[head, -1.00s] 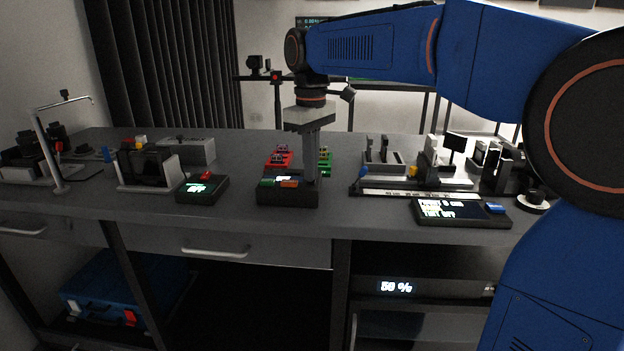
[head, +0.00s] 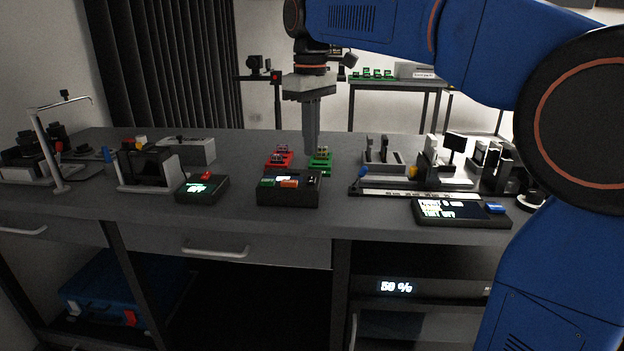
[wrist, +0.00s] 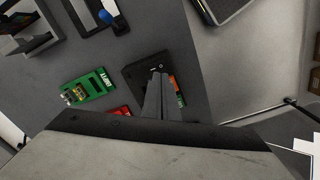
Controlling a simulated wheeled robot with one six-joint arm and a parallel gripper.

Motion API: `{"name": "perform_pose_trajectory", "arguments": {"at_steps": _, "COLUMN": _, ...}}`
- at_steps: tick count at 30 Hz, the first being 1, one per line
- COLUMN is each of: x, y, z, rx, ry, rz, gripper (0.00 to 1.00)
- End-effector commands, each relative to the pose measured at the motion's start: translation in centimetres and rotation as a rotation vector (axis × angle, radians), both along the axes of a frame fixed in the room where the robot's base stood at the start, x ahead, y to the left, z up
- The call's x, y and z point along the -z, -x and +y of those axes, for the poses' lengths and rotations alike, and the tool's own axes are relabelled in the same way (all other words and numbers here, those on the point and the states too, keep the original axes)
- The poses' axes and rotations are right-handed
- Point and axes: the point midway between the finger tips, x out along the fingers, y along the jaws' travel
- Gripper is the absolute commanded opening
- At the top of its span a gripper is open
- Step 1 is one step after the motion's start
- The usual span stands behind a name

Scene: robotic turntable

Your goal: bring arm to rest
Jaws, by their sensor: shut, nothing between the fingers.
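My gripper (head: 311,150) hangs straight down above the bench, its two fingers together with nothing between them. In the head view its tips are above and behind the dark control box (head: 288,190), in front of part of the green board (head: 321,166). In the wrist view the shut fingers (wrist: 156,80) cover part of that box (wrist: 140,72), with the green board (wrist: 90,87) to their left. My blue arm reaches in from the right across the top of the head view.
A red board (head: 279,159) lies left of the green one. A black box with a red button (head: 203,188) and a black-framed device (head: 147,167) stand to the left. A rail with mounted parts (head: 425,185) and a display box (head: 460,212) stand to the right. The bench front (head: 290,225) is clear.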

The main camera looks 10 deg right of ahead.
Motion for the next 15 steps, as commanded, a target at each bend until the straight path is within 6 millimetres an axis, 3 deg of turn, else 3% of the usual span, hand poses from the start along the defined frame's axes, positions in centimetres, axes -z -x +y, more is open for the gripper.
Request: {"name": "perform_pose_trajectory", "arguments": {"at_steps": 15, "x": -0.33, "y": 0.38, "z": -0.34, "rx": 0.010, "ry": -0.001, "rz": -0.004, "gripper": 0.00}}
